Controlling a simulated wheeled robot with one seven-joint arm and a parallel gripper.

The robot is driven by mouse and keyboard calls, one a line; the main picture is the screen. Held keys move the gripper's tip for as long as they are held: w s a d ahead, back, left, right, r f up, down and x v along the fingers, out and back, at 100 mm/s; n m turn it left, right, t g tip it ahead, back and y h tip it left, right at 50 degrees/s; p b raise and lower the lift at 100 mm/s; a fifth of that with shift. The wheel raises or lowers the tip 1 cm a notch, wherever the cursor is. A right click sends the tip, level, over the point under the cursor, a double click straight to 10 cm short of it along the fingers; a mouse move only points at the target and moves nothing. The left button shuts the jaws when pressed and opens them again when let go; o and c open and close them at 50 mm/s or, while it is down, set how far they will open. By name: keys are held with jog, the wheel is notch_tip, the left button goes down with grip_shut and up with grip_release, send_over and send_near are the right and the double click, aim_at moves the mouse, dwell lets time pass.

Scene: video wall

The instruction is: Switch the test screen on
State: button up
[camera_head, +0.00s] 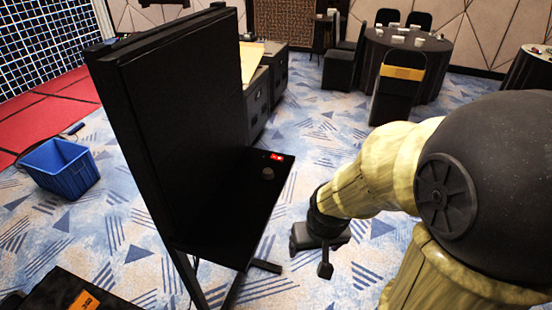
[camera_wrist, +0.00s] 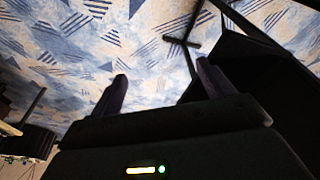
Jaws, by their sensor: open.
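The black test screen (camera_head: 170,120) stands upright on a stand in the head view, and its face looks dark. A black shelf (camera_head: 225,210) juts from its lower part. On the shelf's far right corner sit a small lit red switch (camera_head: 276,156) and a dark round knob (camera_head: 267,172). My gripper (camera_head: 309,258) is to the right of the shelf, apart from it, over the carpet. In the wrist view my gripper (camera_wrist: 162,75) has its two fingers spread, with only carpet between them. The switch is not visible there.
The stand's foot (camera_head: 265,266) reaches the floor below the shelf; stand legs also show in the wrist view (camera_wrist: 182,42). A blue crate (camera_head: 60,168) is at left. Black cases (camera_head: 257,103) stand behind the screen. A round table (camera_head: 410,45) with chairs is at the back right. Carpet between is clear.

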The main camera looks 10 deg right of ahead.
grip_shut()
dwell(0.4)
dwell(1.4)
